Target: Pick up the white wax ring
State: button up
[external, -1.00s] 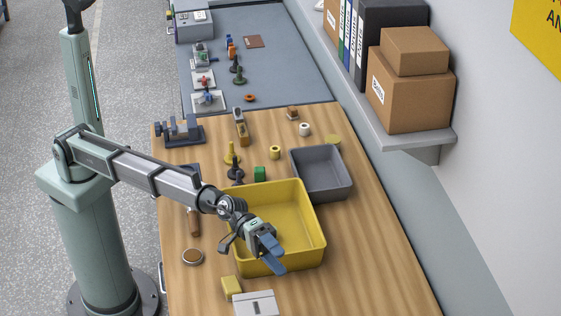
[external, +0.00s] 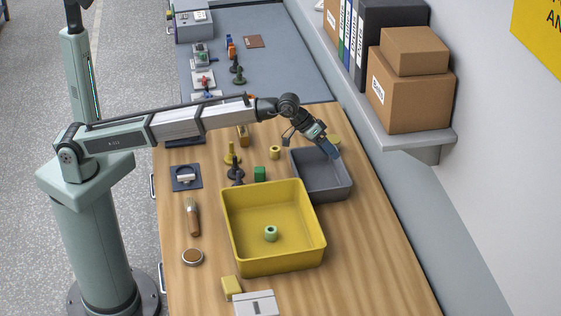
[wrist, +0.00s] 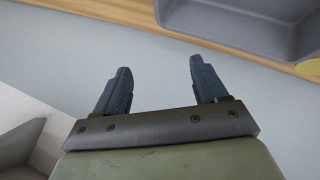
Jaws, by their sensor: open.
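The white wax ring is not clearly visible now. A small white ring-like piece stood behind the grey bin (external: 338,191) in the earlier external view, and my wrist now covers that spot. My gripper (external: 333,153) is open and appears over the back right part of the grey bin in the external view. In the wrist view my gripper (wrist: 157,68) shows two spread blue fingers with nothing between them. The grey bin (wrist: 225,36) is at the top of that view, ahead of the fingertips. No white ring shows there.
A shelf (external: 420,137) with boxes overhangs the right. Bare wood lies right of the bins.

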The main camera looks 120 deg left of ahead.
jog(key=s+a+f+n+g+y, duration=0.1)
jog(key=s+a+f+g, duration=0.15)
jog(key=s+a, duration=1)
jog(key=s+a+f+n+g+y, duration=0.1)
jog(key=s+a+g, duration=0.3)
jog(key=s+a, duration=0.85)
jog(key=f, duration=0.4)
jog(key=a+f, duration=0.1)
jog(key=f, duration=0.7)
jog(key=shift+w+a+f, duration=0.1)
jog(key=shift+a+f, duration=0.25)
jog(key=shift+a, duration=0.05)
jog(key=shift+c, duration=0.3)
jog(key=c, duration=1.1)
